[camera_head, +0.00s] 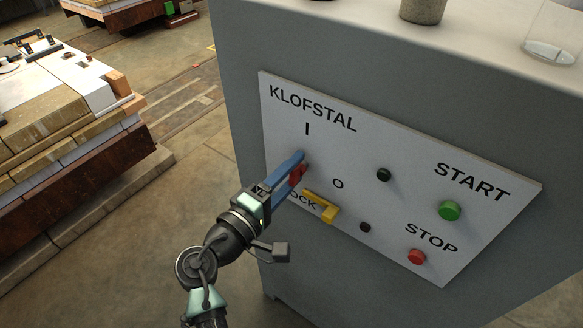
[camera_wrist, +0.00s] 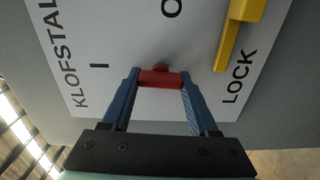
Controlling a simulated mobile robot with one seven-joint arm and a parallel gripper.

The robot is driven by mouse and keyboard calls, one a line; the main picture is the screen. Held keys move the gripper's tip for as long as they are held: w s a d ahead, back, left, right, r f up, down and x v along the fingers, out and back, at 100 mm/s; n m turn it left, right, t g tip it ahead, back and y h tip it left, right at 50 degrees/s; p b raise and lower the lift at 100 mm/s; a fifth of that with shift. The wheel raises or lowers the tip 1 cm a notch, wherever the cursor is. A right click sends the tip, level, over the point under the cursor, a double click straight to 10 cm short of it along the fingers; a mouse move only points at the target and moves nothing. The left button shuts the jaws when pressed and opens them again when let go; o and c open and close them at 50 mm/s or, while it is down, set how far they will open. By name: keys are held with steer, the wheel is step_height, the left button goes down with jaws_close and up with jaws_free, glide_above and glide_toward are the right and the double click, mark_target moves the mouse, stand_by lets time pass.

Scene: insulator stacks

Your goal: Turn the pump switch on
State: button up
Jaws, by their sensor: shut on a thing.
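The red pump switch (camera_head: 296,175) sits on the white panel marked KLOFSTAL, near the marks I and O. It also shows in the wrist view (camera_wrist: 160,79), as a red bar with a round red knob behind it. My gripper (camera_head: 297,164) has its blue fingers on either side of the red bar and is shut on it. In the head view the fingers hide much of the switch. A yellow lock lever (camera_head: 321,207) lies just below and right of the switch, over the LOCK mark; it shows at the upper right of the wrist view (camera_wrist: 237,38).
A green START button (camera_head: 450,211), a red STOP button (camera_head: 417,257) and two black knobs are on the panel (camera_head: 480,222), right of my gripper. The grey cabinet (camera_head: 245,95) carries a cup (camera_head: 423,11) and a glass (camera_head: 553,35). Stacked slabs stand left across open floor.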

steer(key=shift+n, duration=0.4)
steer(key=o, duration=1.4)
steer(key=shift+b+v, duration=1.2)
steer(key=shift+v, duration=5.3)
